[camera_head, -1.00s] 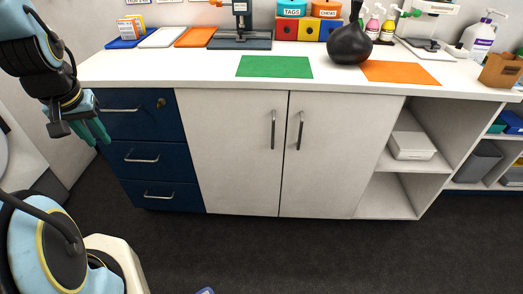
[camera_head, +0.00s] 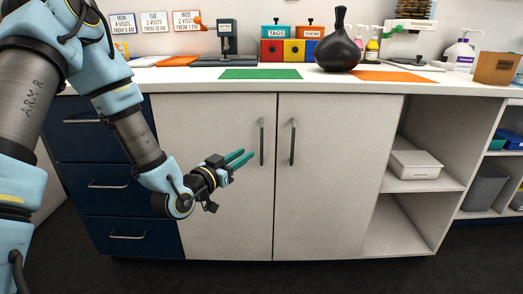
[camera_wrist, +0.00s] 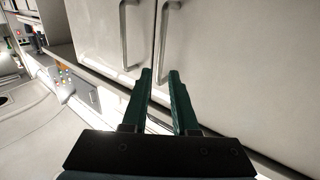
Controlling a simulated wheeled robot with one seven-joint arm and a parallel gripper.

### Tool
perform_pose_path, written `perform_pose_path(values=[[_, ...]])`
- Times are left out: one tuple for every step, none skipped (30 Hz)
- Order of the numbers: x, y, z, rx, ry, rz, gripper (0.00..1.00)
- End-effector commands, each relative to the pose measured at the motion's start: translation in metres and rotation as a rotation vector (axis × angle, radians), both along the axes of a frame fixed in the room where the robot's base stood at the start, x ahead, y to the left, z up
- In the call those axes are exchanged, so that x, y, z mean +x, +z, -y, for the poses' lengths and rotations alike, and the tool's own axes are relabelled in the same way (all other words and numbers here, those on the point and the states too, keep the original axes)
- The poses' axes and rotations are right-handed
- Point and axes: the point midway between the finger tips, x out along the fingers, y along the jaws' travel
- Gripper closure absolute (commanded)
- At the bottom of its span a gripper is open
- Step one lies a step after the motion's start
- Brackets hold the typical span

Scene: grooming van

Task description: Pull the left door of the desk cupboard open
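The desk cupboard has two closed white doors. The left door (camera_head: 215,125) carries a dark vertical bar handle (camera_head: 262,142) near its right edge. The right door (camera_head: 335,170) has a matching handle (camera_head: 292,142) near its left edge. My gripper (camera_head: 247,157) is in front of the left door, its teal fingers pointing right towards the left door's handle, apart from it in the head view.
Blue drawers (camera_head: 110,175) stand left of the doors, behind my arm. Open shelves with a white box (camera_head: 415,164) are on the right. The worktop above holds a green mat (camera_head: 260,74), an orange mat (camera_head: 390,77) and a dark vase (camera_head: 338,50).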

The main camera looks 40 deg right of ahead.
Motion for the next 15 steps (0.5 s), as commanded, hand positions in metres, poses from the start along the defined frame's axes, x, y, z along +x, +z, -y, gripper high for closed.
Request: perform_pose_path(values=[[0.002,0.002,0.007,-0.001,-0.001,0.001,0.73],[0.003,0.002,0.011,-0.002,-0.001,0.001,0.73],[0.005,0.002,0.018,-0.002,-0.001,0.001,0.73],[0.007,0.002,0.023,-0.001,-0.001,0.0,0.73],[0.009,0.002,0.029,-0.001,0.0,0.0,0.73],[0.011,0.001,0.036,0.0,0.0,0.0,0.73],[0.013,0.001,0.041,0.0,0.0,-0.001,0.73],[0.015,0.001,0.047,0.0,0.0,-0.001,0.73],[0.017,0.001,0.054,0.0,0.0,0.0,0.73],[0.019,0.001,0.059,-0.001,0.0,0.0,0.73],[0.02,0.001,0.064,0.001,0.0,0.0,0.73],[0.022,0.001,0.07,0.0,0.001,0.0,0.73],[0.024,0.001,0.073,0.001,0.001,-0.001,0.73],[0.025,0.001,0.077,0.002,0.001,-0.001,0.73],[0.027,0.001,0.081,0.002,0.001,-0.001,0.73]])
